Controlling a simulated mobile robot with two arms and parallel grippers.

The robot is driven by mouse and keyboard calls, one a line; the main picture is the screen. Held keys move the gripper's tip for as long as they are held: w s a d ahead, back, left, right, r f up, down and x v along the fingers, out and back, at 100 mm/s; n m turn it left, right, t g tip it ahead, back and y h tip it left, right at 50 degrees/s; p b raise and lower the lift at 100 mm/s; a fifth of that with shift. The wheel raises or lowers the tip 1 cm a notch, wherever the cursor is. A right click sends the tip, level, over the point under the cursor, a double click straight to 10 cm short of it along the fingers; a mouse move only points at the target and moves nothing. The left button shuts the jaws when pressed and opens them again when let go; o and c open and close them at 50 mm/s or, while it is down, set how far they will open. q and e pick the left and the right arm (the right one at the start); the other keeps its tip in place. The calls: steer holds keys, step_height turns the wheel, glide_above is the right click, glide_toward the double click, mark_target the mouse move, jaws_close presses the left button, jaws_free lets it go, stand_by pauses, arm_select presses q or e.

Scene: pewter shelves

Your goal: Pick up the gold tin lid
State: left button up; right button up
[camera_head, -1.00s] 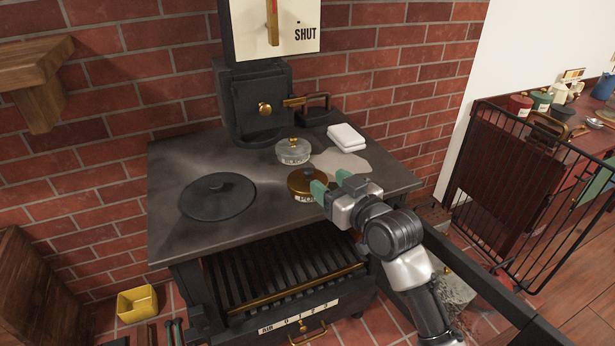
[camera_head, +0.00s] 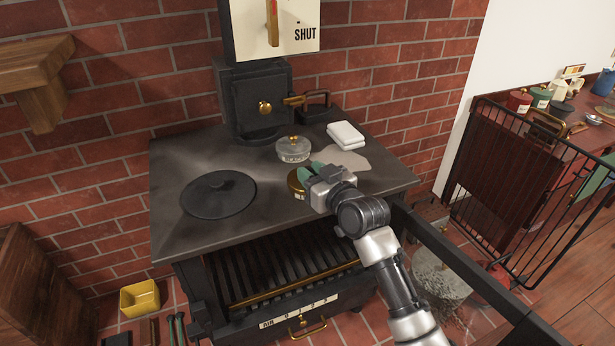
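The gold tin lid (camera_head: 295,180) sits on a round tin on the black stove top, in the middle of the head view. Only its left part shows; my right gripper covers the rest, including the dark knob. My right gripper (camera_head: 311,169) is right over the lid, coming from the lower right, with its green fingertips close above it. Its wrist hides whether the fingers are apart or closed on the knob. My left gripper is not in view.
A glass jar with a gold knob (camera_head: 293,149) stands just behind the tin. Folded white cloths (camera_head: 346,134) lie at the back right of the stove top (camera_head: 200,156). A black round hotplate cover (camera_head: 218,194) lies to the left. A black rail stands at the right.

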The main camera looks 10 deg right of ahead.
steer(key=c, duration=0.5)
steer(key=shift+o, duration=0.2)
